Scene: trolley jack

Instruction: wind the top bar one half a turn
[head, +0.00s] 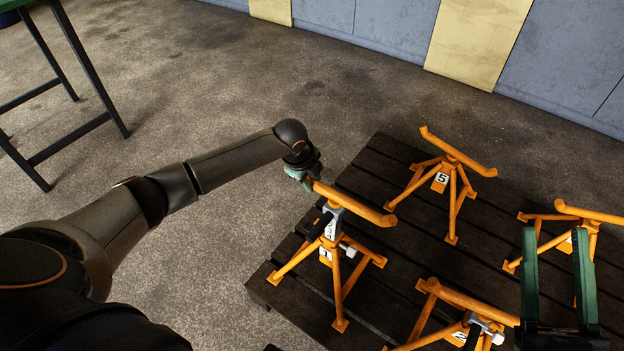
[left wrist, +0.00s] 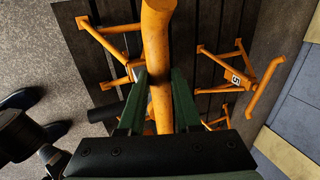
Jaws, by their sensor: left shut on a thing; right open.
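An orange stand with a label that looks like 1 (head: 326,255) stands on the dark slatted platform. Its top bar (head: 362,207) is a thick orange tube, lying slanted across the stand's head. My left gripper (head: 303,174) is at the bar's far-left end, shut on it. In the left wrist view the bar (left wrist: 158,55) runs between the two green fingers of my left gripper (left wrist: 158,80). A dark handle-like part shows by the stand's head. My right gripper (head: 555,235) is open and empty at the lower right, in front of another stand.
Stand 5 (head: 441,178) stands behind to the right. Stand 2 (head: 470,299) is at the front, near the bar's right end. Another orange stand (head: 592,214) is at the right, partly behind my right gripper. A green-topped table (head: 72,138) stands at the far left on open floor.

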